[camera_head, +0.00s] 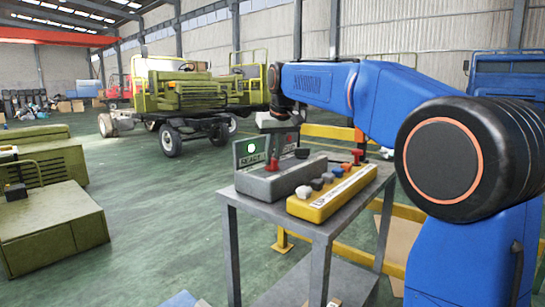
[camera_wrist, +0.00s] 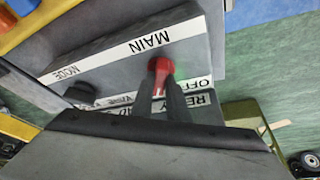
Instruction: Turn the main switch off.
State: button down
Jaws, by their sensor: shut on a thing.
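The main switch is a red knob (camera_wrist: 159,66) on a grey control box (camera_head: 280,181), beside the printed label MAIN in the wrist view. It also shows red at the box's left end in the head view (camera_head: 267,190). My gripper (camera_wrist: 168,84) has its two dark fingers closed around the red knob from above. The word OFF shows near the knob, partly cut off by the sign board behind. The exact knob angle is hard to tell. In the head view the fingertips are too small to make out.
The box stands on a grey cart (camera_head: 318,232) next to a yellow button box (camera_head: 333,193). Behind it is a sign board (camera_head: 250,158) with a lit green lamp (camera_head: 251,147). A black MODE knob (camera_wrist: 79,93) is close by. Green machines (camera_head: 50,210) stand at left.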

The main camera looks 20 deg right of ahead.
jog(key=n+y, duration=0.1)
jog(key=n, duration=0.4)
jog(key=n+g+y, duration=0.1)
jog(key=n, duration=0.1)
jog(key=shift+w+d+y, duration=0.15)
jog(key=shift+d+y, duration=0.1)
jog(key=shift+y, duration=0.05)
jog(key=n+g, duration=0.1)
jog(key=n, duration=0.3)
jog(key=shift+w+d+y, duration=0.1)
jog(key=shift+y, duration=0.3)
jog(key=shift+n+g+y, duration=0.3)
jog(key=shift+n+g, duration=0.5)
jog(key=shift+n, duration=1)
jog(key=c, duration=1.7)
grip_release()
jog(key=shift+r, duration=0.15)
jog(key=v, duration=1.1)
jog(key=shift+w+d+r, duration=0.1)
jog(key=shift+d+r, duration=0.05)
jog(key=shift+r, duration=0.25)
